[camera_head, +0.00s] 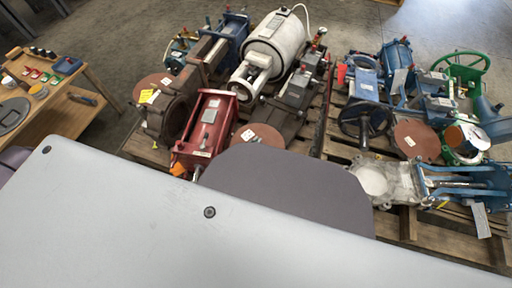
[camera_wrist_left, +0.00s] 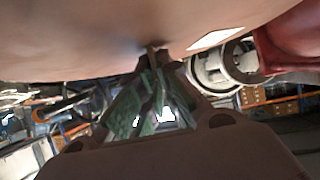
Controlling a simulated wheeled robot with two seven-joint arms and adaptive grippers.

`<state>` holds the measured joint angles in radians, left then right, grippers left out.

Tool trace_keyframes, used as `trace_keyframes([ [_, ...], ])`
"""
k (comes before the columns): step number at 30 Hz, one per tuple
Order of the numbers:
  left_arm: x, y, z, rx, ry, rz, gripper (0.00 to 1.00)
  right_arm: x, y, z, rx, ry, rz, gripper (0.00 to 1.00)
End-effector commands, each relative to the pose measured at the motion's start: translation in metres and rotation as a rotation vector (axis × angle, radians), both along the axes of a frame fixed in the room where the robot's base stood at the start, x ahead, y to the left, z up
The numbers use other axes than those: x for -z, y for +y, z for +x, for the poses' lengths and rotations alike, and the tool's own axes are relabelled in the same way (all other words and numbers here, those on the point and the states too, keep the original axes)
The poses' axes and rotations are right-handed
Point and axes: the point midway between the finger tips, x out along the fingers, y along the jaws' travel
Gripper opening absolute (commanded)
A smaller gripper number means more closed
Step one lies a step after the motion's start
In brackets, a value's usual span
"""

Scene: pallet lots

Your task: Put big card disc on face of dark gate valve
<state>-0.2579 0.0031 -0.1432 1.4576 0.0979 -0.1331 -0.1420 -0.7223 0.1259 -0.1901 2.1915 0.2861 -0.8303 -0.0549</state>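A large reddish-brown card disc (camera_wrist_left: 90,35) with a white label fills the top of the left wrist view. My left gripper (camera_wrist_left: 153,55) has its fingertips brought together at the disc's edge and appears to pinch it. In the head view, a brown disc (camera_head: 268,134) with a white label lies partly behind my arm, which hides the gripper; it may be the same disc. A dark brown valve (camera_head: 178,108) with a yellow tag stands at the left of the pallet. My right gripper is not in view.
A red valve (camera_head: 205,130) stands between the dark valve and the labelled disc. A grey-white cylinder (camera_head: 274,42), blue valves (camera_head: 398,60) and a green handwheel (camera_head: 468,68) crowd the pallets. A wooden table (camera_head: 70,112) with small items stands left. My arm covers the foreground.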

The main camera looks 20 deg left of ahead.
Motion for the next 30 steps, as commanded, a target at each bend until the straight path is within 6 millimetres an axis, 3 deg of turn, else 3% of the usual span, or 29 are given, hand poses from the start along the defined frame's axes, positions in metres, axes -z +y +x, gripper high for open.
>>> trace_keyframes([
  [9, 0.023, 0.000, 0.001, 0.000, -0.002, 0.000, 0.00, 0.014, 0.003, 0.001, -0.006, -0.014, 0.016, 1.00],
  [25, 0.027, 0.000, 0.001, 0.000, -0.001, 0.000, 0.00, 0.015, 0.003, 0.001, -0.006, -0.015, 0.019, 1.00],
  [30, 0.027, 0.000, 0.000, 0.000, -0.001, 0.000, 0.26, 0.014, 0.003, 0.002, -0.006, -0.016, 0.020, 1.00],
])
